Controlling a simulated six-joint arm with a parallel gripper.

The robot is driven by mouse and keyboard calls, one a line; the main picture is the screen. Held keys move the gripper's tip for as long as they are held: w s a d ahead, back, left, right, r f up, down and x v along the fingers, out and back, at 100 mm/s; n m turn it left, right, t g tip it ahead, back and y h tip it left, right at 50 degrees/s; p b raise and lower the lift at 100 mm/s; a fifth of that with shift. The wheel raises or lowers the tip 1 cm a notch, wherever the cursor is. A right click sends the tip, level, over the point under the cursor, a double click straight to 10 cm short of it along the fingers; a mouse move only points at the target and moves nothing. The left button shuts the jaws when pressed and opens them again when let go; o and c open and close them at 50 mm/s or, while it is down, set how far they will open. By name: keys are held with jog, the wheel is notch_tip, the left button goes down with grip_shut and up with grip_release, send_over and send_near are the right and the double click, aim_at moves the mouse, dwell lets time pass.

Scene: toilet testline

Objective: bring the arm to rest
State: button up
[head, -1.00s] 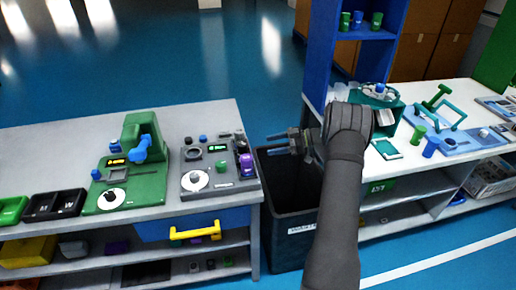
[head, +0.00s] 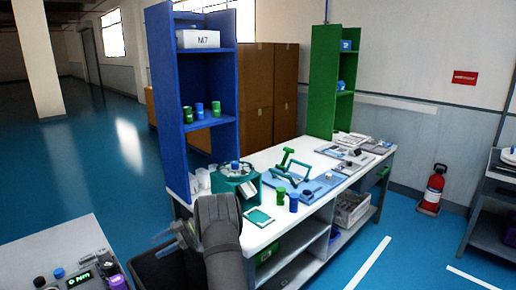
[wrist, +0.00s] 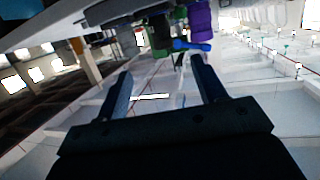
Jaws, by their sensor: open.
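My gripper (head: 168,243) is in the lower left of the head view, over the dark bin (head: 160,272) between the two benches. Its two fingers point left and stand apart with nothing between them. In the wrist view the fingers (wrist: 160,92) are also spread and empty. My dark forearm hides part of the bin and of the white bench behind it.
The grey bench (head: 50,248) is at the lower left, with a device with a green display on it. The white bench (head: 262,218) carries a teal fixture (head: 236,180), green and blue cylinders and a blue board. A blue shelf (head: 160,110) rises behind my gripper. A fire extinguisher (head: 432,190) stands right.

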aim_at(115, 270)
jog(key=x, duration=1.6)
jog(key=shift+a, duration=0.1)
jog(key=v, duration=1.7)
jog(key=x, duration=1.7)
jog(key=shift+s, duration=0.15)
notch_tip(115, 270, up, 7)
jog(key=shift+f, duration=0.1)
jog(key=w+d+f+m+t+h, duration=0.1)
jog(key=d+f+m+t, duration=0.2)
jog(key=d, duration=0.5)
jog(key=w+d+f+m+t+h, duration=0.2)
jog(key=d+f+m+t, duration=0.2)
jog(key=d, duration=0.5)
jog(key=w+d+f+m+t+h, duration=0.2)
jog(key=d+f+m+t, duration=0.2)
jog(key=d, duration=0.4)
jog(key=shift+w+d, duration=0.2)
jog(key=shift+d, duration=0.1)
